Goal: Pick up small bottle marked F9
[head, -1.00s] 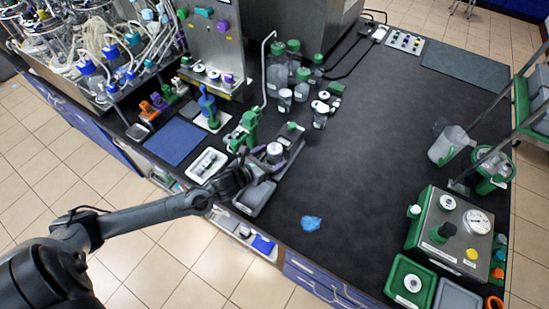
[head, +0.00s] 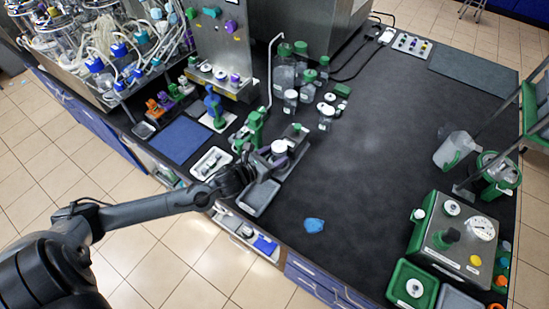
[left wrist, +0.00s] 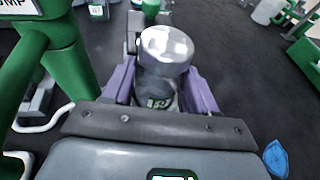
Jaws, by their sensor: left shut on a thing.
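The small bottle (left wrist: 158,95) has a round white-grey cap and clear body with a dark label, only partly readable, with what looks like an F. Its cap (head: 279,146) shows in the head view above the grey tray area at the near edge of the bench. My left gripper (head: 268,160) has its purple fingers on both sides of the bottle and is shut on it; the fingers also show in the left wrist view (left wrist: 160,88). The bottle looks upright. Its base is hidden, so I cannot tell whether it touches anything below. My right gripper is not in view.
A green device (head: 254,128) stands close to the left of the gripper. A grey tray (head: 259,198) lies just below it. Several green-capped bottles (head: 284,75) stand behind.

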